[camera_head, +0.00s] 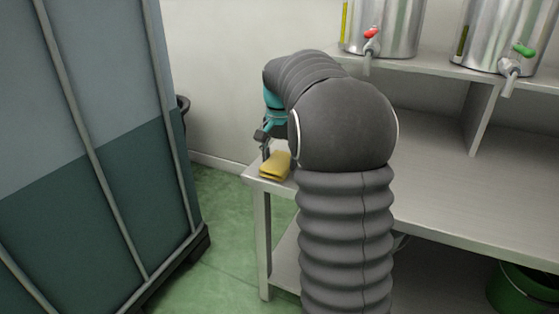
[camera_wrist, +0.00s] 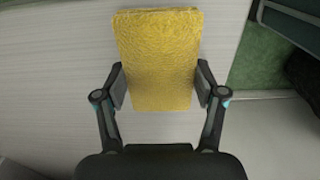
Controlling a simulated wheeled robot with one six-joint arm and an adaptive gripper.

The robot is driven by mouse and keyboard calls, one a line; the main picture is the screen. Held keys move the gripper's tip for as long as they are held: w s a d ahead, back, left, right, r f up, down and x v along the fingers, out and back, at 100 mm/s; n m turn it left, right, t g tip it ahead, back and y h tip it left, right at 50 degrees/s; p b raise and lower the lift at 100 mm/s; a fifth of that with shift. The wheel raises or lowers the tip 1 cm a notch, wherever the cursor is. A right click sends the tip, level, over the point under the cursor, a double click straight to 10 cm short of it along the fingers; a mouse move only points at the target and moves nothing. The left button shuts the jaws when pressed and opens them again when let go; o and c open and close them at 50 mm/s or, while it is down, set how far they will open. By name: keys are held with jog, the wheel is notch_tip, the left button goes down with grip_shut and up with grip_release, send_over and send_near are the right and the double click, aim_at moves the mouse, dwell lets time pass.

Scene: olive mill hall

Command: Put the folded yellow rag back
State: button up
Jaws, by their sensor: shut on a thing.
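The folded yellow rag (camera_head: 274,167) is at the left end of the grey metal bench (camera_head: 440,215) in the head view. In the wrist view the rag (camera_wrist: 158,60) lies between the two fingers of my gripper (camera_wrist: 160,88), which press on its left and right sides. My gripper is shut on the rag. In the head view my gripper (camera_head: 266,146) is partly hidden behind my arm. I cannot tell whether the rag touches the bench top or is held just above it.
Two steel tanks, one with a red tap (camera_head: 371,33) and one with a green tap (camera_head: 523,50), stand on the raised shelf. A green bucket (camera_head: 525,290) is under the bench. The bench top right of my arm is clear.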

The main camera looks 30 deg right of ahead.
aim_at(280, 160)
jog(key=shift+f, duration=0.15)
jog(key=o, duration=1.1)
notch_tip(280, 160, up, 12)
jog(key=r+p, duration=0.1)
jog(key=p, duration=0.2)
jog(key=s+a+n+t, duration=0.3)
jog(key=s+a+n, duration=0.2)
jog(key=s+a, duration=0.65)
jog(key=s+a+f+n+t, duration=0.1)
jog(key=s+a+f+n, duration=0.1)
jog(key=s+f, duration=0.3)
jog(key=s+a+f+n+t, duration=0.1)
jog(key=s+a+f+n, duration=0.2)
jog(key=s+f, duration=0.3)
jog(key=s, duration=0.5)
jog(key=shift+s+f+t, duration=0.15)
jog(key=shift+s+t, duration=0.15)
jog(key=shift+b, duration=0.3)
